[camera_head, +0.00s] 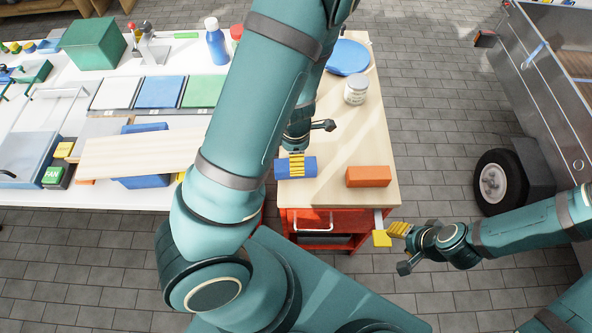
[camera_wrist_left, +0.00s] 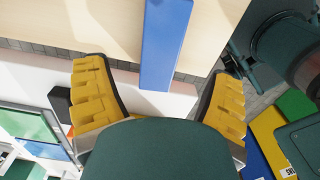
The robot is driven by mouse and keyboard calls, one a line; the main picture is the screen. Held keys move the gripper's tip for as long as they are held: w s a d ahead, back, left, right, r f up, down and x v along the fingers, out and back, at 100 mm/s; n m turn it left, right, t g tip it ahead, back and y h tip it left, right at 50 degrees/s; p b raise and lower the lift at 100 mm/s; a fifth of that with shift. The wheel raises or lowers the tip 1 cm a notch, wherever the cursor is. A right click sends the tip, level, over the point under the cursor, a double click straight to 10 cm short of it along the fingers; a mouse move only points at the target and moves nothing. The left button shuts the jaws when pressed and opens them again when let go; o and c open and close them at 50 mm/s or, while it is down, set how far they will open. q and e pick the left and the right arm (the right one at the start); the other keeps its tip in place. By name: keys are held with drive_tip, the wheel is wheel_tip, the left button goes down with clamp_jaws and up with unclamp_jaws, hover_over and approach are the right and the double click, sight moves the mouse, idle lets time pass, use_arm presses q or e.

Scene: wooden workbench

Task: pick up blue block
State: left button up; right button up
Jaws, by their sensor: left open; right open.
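The blue block (camera_head: 282,169) lies near the left edge of the small wooden tabletop, its left end at or slightly past the edge. My left gripper (camera_head: 296,163) is at the block, with a yellow finger across its middle in the head view. In the left wrist view the block (camera_wrist_left: 166,42) lies between the two spread yellow fingers (camera_wrist_left: 158,78), with a gap on each side. It is not gripped. My right gripper (camera_head: 390,235) is open and empty, beyond the front right corner of the tabletop.
An orange block (camera_head: 368,177) lies to the right on the wooden top (camera_head: 340,140). A white jar (camera_head: 356,91) and blue plate (camera_head: 348,57) stand farther back. The white bench (camera_head: 60,195) at left holds panels, a board and a blue bottle (camera_head: 216,45). My left arm hides part of it.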

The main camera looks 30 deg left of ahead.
sight(282, 170)
use_arm(q)
drive_tip(key=shift+f, duration=0.75)
wheel_tip(282, 170, down, 5)
drive_tip(key=b, duration=0.3)
drive_tip(key=shift+b, duration=0.4)
drive_tip(key=c, duration=1.4)
